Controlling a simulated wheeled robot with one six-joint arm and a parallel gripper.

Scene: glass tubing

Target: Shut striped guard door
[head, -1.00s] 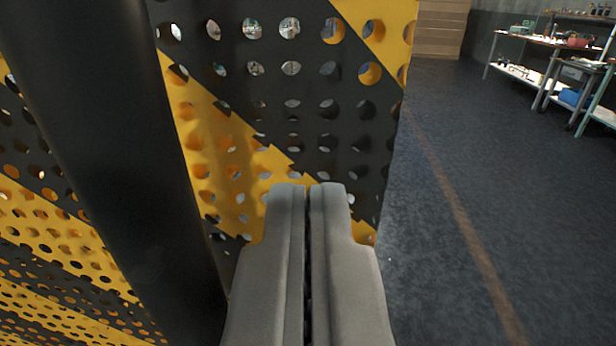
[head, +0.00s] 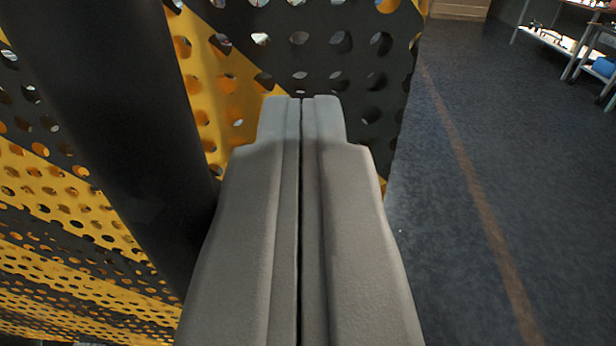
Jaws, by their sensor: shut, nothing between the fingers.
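A perforated panel with yellow and black diagonal stripes, the striped guard door (head: 330,55), stands ahead of my gripper. Its right edge is free, with open floor beyond it. A thick black post (head: 110,90) slants down along its left side. My gripper (head: 301,100) is shut and empty, its fingertips in front of the lower part of the panel. I cannot tell whether the fingertips touch it. The gripper hides part of the panel's lower portion.
More striped perforated sheet (head: 60,215) lies left of the post. Dark floor (head: 450,200) with a brown line (head: 465,165) is clear on the right. Workbenches (head: 580,45) stand at the far right, and a wooden crate-like thing (head: 460,9) at the back.

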